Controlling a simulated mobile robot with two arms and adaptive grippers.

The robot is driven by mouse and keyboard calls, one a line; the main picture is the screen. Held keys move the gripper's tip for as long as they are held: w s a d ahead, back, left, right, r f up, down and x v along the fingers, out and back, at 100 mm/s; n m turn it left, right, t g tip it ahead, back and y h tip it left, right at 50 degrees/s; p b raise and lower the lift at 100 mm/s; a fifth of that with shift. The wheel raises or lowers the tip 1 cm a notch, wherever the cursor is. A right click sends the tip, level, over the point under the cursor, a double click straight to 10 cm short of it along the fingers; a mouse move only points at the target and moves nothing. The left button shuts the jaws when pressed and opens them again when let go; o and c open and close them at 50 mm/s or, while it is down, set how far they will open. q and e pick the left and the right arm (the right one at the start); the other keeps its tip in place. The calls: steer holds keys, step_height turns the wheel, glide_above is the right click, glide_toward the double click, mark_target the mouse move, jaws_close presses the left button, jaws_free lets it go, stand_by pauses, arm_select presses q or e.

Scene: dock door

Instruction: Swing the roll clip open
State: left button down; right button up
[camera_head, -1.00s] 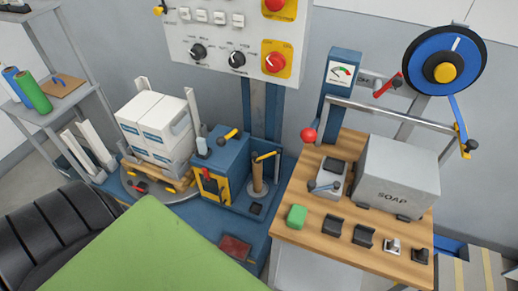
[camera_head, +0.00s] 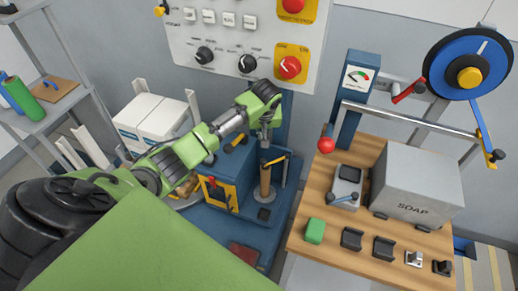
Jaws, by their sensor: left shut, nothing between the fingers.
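The roll clip appears to be the small yellow-and-black lever (camera_head: 275,160) at the top of the tan upright roll (camera_head: 265,184), beside the blue box with a yellow panel. It lies across the top of the roll; its exact position is hard to tell at this size. My left arm reaches in from the left, and its gripper (camera_head: 265,137) points down just above the lever. The gripper is shut and empty, and I see no clear contact. My right gripper is not in view.
A control panel (camera_head: 238,32) with knobs and red buttons hangs behind the gripper. White boxes (camera_head: 150,118) stand left, partly behind my arm. At the right, a wooden bench (camera_head: 300,232) carries a grey SOAP box (camera_head: 418,183) and a lever with a red ball (camera_head: 326,145).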

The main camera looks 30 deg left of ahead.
arm_select(q)
steer(key=shift+r, duration=0.5)
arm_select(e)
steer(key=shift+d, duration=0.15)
arm_select(q)
steer(key=shift+s+d, duration=0.1)
steer(key=shift+d, duration=0.05)
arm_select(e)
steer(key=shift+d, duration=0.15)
arm_select(q)
steer(key=x, duration=1)
steer(key=s+d+p, duration=0.2)
steer(key=s, duration=0.1)
steer(key=shift+s+d+f+p, duration=0.15)
steer(key=shift+s+d+p, duration=0.15)
steer(key=shift+p, duration=0.05)
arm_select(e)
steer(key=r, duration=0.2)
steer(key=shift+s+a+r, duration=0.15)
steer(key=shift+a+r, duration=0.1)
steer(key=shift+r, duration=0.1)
arm_select(q)
steer(key=shift+w+f, duration=0.1)
